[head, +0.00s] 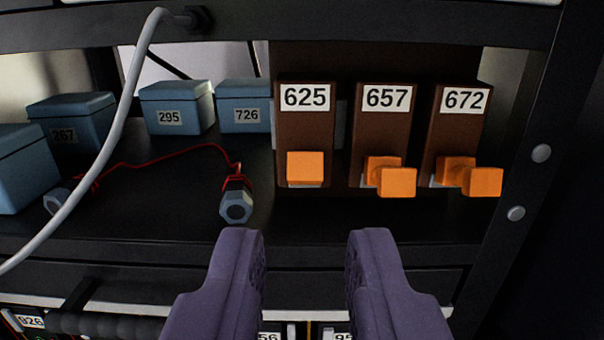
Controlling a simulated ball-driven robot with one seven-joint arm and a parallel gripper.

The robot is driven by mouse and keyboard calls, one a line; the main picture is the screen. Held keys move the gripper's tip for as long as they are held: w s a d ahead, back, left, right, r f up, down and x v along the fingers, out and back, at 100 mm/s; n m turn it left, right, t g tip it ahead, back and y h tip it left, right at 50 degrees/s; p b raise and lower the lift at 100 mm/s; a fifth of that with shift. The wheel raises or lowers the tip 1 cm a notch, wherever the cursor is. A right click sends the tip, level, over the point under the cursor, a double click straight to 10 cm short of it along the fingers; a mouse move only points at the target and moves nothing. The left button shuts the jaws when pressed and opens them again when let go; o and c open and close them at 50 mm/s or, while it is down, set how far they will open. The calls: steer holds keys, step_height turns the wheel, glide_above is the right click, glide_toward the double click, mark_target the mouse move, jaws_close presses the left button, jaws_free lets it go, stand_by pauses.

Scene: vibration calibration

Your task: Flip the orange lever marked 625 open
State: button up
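The orange lever marked 625 (305,168) sits low on the front of a brown block (305,128) with a white 625 label (305,97) at its top. The lever shows as one square orange face pointing toward me, unlike its two neighbours. My gripper (306,240) is in the lower middle of the view. Its two purple fingers are wide apart with nothing between them. The fingertips are below and in front of the 625 lever, apart from it.
Brown blocks 657 (386,130) and 672 (462,130) stand to the right with orange levers. Blue boxes (177,107) stand at left. A red wire leads to a hexagonal plug (236,205). A grey cable (118,118) hangs at left. A black rack post (530,160) bounds the right.

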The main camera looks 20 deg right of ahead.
mark_target(305, 180)
steer(key=p+x, duration=0.2)
steer(key=x, duration=0.5)
steer(key=shift+w+d+f, duration=0.1)
steer(key=shift+w+f, duration=0.05)
steer(key=shift+w, duration=0.2)
jaws_close()
